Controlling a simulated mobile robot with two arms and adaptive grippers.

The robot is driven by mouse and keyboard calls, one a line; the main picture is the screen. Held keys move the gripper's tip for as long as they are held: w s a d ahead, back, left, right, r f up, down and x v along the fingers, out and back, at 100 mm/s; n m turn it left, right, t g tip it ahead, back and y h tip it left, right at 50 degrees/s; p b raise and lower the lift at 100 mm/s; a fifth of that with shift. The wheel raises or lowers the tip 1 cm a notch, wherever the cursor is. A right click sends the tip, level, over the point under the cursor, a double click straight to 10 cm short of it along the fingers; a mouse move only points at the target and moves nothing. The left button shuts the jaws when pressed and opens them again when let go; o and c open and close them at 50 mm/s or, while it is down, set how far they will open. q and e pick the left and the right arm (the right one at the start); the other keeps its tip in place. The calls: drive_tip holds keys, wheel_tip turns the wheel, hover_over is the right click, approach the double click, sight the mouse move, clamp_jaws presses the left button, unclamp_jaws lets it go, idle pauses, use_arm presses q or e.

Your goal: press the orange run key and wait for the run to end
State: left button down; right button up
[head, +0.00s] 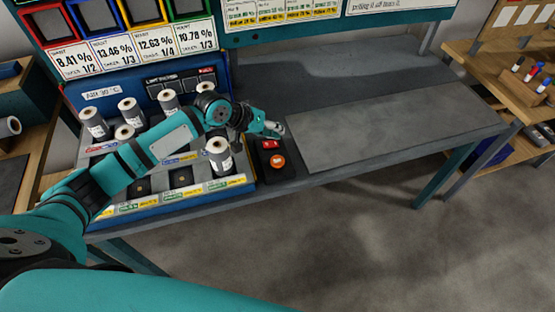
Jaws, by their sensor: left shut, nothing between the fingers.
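The orange run key (277,161) is a round button at the front of a small black key panel (275,176) beside the blue roll machine. A red key (269,144) sits just behind it on the same panel. My left gripper (279,129) is shut and empty. In the picture it is just above and behind the red key, apart from the orange key. I cannot tell its exact height over the panel. My right gripper is not in view.
The blue machine (105,217) holds several grey rolls, one (219,157) standing near my left wrist. Above are framed cards with percentages (75,60). The grey bench mat (380,130) to the right is clear. A wooden shelf (480,70) with markers stands far right.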

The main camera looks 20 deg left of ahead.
use_arm(q)
drive_tip(key=b, duration=0.8)
hover_over(276, 159)
wheel_tip(276, 159, down, 7)
drive_tip(key=shift+f, duration=0.9)
drive_tip(key=shift+f, duration=0.15)
idle(0.3)
drive_tip(key=shift+f, duration=0.3)
drive_tip(key=shift+f+b, duration=0.3)
drive_tip(key=shift+f, duration=0.4)
idle(0.7)
idle(0.3)
drive_tip(key=shift+r+p, duration=1.1)
drive_tip(key=shift+p, duration=0.05)
